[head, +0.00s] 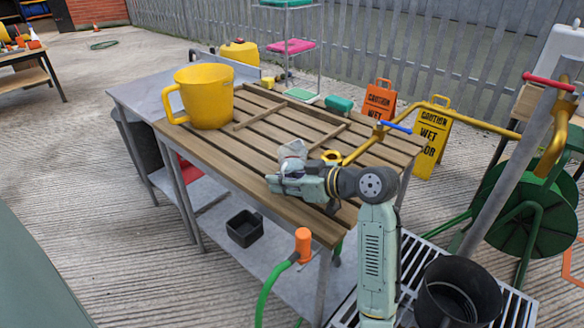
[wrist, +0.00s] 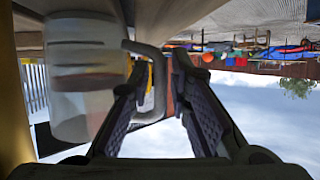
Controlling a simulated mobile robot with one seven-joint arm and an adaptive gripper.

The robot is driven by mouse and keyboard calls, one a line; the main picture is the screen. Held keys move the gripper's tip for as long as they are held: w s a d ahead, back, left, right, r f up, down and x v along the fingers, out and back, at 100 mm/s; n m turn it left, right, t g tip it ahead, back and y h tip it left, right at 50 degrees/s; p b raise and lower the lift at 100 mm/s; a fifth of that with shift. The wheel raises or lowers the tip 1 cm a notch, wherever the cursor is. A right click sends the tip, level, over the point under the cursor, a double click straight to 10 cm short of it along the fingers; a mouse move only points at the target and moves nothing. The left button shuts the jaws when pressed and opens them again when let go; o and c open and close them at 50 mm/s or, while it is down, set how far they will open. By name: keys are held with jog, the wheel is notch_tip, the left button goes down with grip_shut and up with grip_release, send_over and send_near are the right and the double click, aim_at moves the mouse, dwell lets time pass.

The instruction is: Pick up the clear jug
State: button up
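The clear jug (head: 292,153) is a small see-through vessel near the front edge of the slatted wooden table (head: 240,166), partly hidden behind my gripper (head: 282,184). In the wrist view, which is upside down, the jug (wrist: 88,75) fills the left side, with its handle (wrist: 157,88) towards the middle. My gripper (wrist: 160,68) is open there, its two dark fingers apart. The handle's outer bar shows in the gap between the fingertips. I cannot tell whether either finger touches it.
A large yellow jug (head: 206,95) stands at the table's back left. An orange-ended green hose (head: 303,244) is at the front edge. Slats at the middle are mostly bare.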

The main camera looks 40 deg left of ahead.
jog(key=shift+c, duration=0.2)
grip_shut()
dwell(0.4)
